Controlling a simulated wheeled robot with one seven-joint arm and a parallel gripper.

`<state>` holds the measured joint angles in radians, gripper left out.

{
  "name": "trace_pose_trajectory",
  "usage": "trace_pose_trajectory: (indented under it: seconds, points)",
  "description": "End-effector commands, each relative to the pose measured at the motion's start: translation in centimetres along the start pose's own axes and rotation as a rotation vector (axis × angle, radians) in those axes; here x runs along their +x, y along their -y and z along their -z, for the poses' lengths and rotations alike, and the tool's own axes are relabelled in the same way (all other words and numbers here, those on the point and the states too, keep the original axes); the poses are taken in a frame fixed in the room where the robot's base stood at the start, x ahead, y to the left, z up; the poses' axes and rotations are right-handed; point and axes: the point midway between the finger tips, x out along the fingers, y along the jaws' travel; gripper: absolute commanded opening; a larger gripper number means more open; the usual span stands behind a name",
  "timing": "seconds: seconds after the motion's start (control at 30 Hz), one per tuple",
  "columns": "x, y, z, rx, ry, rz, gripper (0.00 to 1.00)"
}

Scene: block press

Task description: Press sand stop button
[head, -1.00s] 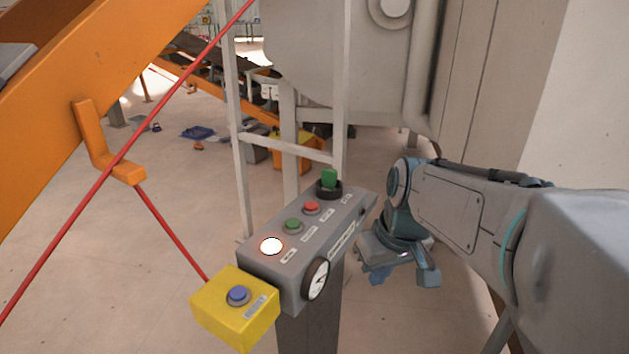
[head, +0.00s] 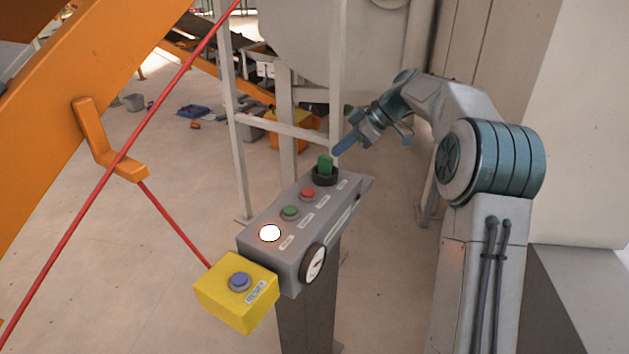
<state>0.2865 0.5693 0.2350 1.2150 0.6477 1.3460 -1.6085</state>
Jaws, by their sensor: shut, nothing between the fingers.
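A grey control box (head: 284,255) stands on a post in the middle of the head view. Along its top are a lit white lamp or button (head: 270,233), a green button (head: 290,212), a red button (head: 307,193) and a green selector knob (head: 325,164) on a black ring. Small labels lie beside them, too small to read. My gripper (head: 341,150) is shut and empty, pointing down-left. It is just above and right of the green knob in the picture; I cannot tell whether they touch.
A yellow box (head: 233,303) with a blue button (head: 240,281) is at the near left end of the control box. A red cord (head: 165,215) and an orange beam (head: 75,120) are at left. A pale metal frame (head: 238,130) stands behind the box.

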Motion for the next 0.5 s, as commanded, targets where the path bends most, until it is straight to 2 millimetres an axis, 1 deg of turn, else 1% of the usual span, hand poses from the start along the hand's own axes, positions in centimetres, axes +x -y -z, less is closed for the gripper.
trace_pose_trajectory:
  seconds: [0.33,0.43,0.5]
  points:
    - [0.3,0.1,0.1,0.0,0.001,0.001,0.0]
    - [1.2,0.1,0.1,0.0,0.002,0.003,0.0]
    - [2.2,0.1,0.1,0.001,0.002,0.004,0.0]
